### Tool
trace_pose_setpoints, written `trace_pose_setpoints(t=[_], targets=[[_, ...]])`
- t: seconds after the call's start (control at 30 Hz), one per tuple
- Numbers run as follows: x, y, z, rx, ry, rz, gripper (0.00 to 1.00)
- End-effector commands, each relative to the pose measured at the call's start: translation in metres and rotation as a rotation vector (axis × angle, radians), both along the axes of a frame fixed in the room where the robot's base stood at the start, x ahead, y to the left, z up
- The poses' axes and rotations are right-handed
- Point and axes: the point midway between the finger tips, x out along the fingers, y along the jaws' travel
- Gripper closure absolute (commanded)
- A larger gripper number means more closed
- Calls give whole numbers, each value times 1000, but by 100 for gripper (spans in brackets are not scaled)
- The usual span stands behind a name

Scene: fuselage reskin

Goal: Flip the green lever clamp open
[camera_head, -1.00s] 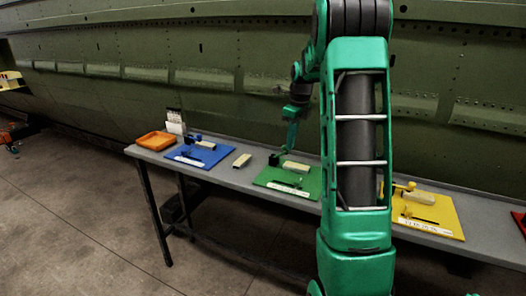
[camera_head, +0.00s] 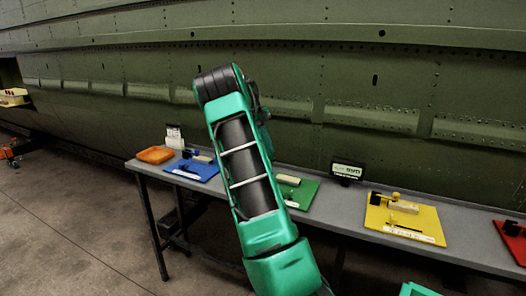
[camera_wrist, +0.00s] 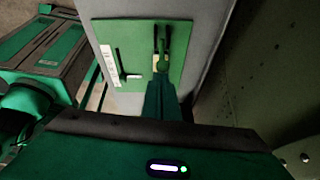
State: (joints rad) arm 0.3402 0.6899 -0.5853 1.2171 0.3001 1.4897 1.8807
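The green board (camera_wrist: 141,30) lies on the bench with its white label at the left in the wrist view; in the head view part of the board (camera_head: 306,196) shows right of my arm. My gripper (camera_wrist: 161,40) reaches over the board's right half, with two dark prongs standing apart and a small light piece (camera_wrist: 161,66) at their base. It looks open and empty. Contact with the board cannot be judged.
The grey bench (camera_head: 343,204) runs along the green fuselage wall (camera_head: 320,70). A blue board (camera_head: 205,173) and orange tray (camera_head: 155,155) are left; a yellow board (camera_head: 427,222) and red board (camera_head: 513,243) are right. A small black sign (camera_head: 347,170) stands behind.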

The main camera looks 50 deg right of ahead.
Motion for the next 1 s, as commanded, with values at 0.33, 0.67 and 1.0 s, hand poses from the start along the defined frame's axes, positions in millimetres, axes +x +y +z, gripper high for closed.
trace_pose_setpoints(t=[0.33,0.67,1.0], targets=[[3,-5,-5,4,20,-9,100],[2,-6,-2,4,21,-10,100],[1,-7,13,1,16,-12,100]])
